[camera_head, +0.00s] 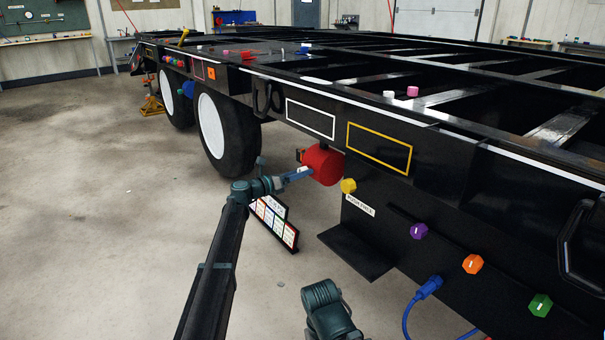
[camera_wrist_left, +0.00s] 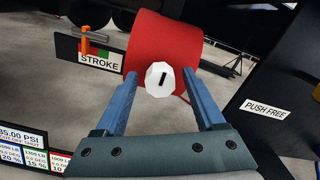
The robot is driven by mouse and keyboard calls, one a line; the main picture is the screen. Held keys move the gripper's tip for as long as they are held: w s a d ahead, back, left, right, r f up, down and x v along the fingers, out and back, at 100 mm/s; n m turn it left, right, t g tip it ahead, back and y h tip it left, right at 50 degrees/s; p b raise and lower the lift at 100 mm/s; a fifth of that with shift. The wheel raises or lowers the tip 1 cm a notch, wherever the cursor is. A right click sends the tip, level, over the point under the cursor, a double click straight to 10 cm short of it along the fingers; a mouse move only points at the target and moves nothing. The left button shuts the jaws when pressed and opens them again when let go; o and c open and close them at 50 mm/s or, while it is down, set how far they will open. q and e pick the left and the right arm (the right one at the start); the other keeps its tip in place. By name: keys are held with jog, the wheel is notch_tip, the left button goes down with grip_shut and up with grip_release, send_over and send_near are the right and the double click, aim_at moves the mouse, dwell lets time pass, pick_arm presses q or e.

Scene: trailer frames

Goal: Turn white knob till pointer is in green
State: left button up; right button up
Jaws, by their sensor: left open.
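The white knob (camera_wrist_left: 160,79) is a faceted disc with a black pointer line on its face, tilted slightly right of upright. It sits in front of the red cylinder (camera_wrist_left: 165,40), which also shows in the head view (camera_head: 325,166). My left gripper (camera_wrist_left: 159,74) is open, its blue fingers on either side of the knob; I cannot tell whether they touch it. In the head view the left gripper (camera_head: 300,174) points at the cylinder, and the knob cannot be made out. A STROKE plate (camera_wrist_left: 99,59) with red and green patches and an orange pointer (camera_wrist_left: 85,40) stands left of the cylinder.
A black trailer frame (camera_head: 380,110) fills the right side. A yellow knob (camera_head: 348,186) above the PUSH FREE label (camera_head: 360,204), and purple, orange and green knobs, sit on its side. A chart board (camera_head: 275,220) stands below my left wrist. The floor at left is clear.

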pick_arm(q)
jog(key=shift+w+d, duration=0.35)
jog(key=shift+d, duration=0.1)
grip_shut()
